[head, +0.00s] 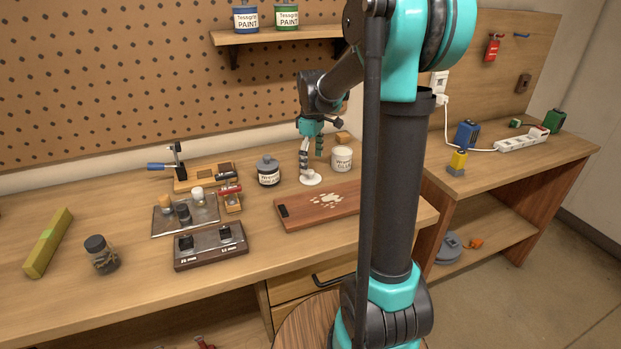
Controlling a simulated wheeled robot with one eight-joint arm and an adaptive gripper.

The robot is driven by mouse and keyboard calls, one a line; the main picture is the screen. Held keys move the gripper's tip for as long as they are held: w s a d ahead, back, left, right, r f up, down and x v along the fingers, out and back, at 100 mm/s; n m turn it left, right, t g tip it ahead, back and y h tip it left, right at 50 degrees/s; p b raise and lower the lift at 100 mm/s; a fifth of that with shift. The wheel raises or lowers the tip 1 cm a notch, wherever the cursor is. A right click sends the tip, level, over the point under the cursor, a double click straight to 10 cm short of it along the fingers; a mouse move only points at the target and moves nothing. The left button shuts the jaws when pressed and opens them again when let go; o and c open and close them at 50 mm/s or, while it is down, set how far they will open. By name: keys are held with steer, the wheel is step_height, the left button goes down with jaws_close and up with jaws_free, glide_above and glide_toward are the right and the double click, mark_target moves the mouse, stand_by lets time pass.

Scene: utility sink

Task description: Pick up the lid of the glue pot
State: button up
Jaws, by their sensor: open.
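The white glue pot (342,161) stands upright on the bench near the back wall, with a dark-lettered label on its front. A round white lid (311,179) lies on the bench just left of the pot, apart from it. My gripper (311,162) points down above the lid, its teal and grey fingers spread and nothing seen between them.
A dark grey lidded jar (268,171) stands left of the lid. A reddish-brown board (290,216) with pale pieces on it lies in front. A metal tray (174,225) with small items and a dark block (210,246) are farther left. A shelf (280,36) holds paint cans above.

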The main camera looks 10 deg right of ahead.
mark_target(311, 171)
steer(key=f, duration=0.4)
steer(key=shift+w+a+f, duration=0.1)
steer(key=shift+a+f, duration=0.1)
steer(key=c, duration=1.6)
